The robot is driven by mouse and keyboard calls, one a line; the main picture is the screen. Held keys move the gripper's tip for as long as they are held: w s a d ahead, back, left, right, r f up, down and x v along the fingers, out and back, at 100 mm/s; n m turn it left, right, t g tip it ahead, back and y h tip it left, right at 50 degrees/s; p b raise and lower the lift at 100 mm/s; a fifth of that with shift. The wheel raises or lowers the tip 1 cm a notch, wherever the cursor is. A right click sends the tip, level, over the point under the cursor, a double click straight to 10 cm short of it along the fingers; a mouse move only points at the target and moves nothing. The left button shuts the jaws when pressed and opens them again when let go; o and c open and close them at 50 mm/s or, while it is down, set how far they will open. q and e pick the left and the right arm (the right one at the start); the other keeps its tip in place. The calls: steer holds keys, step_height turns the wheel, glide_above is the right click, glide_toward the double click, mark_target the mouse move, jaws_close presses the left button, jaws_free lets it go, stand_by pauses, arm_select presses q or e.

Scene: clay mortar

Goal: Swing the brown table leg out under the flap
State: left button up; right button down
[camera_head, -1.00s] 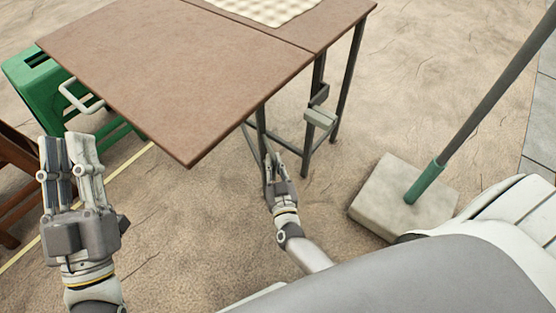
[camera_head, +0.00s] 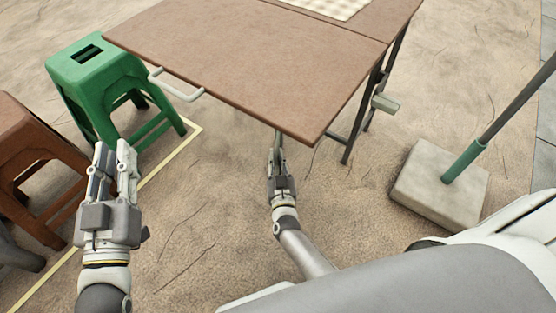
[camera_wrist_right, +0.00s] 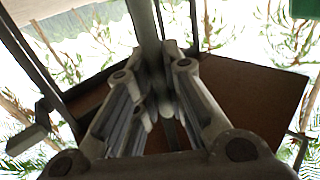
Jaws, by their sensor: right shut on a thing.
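The brown flap (camera_head: 230,70) of the folding table stretches level toward me, with a white handle (camera_head: 176,86) on its left edge. My right gripper (camera_head: 278,150) is at the flap's front edge, left of its near right corner. In the right wrist view it is shut on a grey-green upright leg (camera_wrist_right: 143,25), which runs between its fingers. In the head view most of this leg is hidden by the flap. My left gripper (camera_head: 112,160) is open and empty, left of the table and away from it.
A green stool (camera_head: 95,75) and a brown stool (camera_head: 30,145) stand left of the table. The table's fixed legs (camera_head: 372,88) are at the right. A parasol base (camera_head: 430,180) with a slanted pole stands further right. Sandy floor is clear in front.

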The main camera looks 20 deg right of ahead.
stand_by(0.3)
steer(key=c, duration=1.5)
jaws_free()
steer(key=shift+w, duration=0.1)
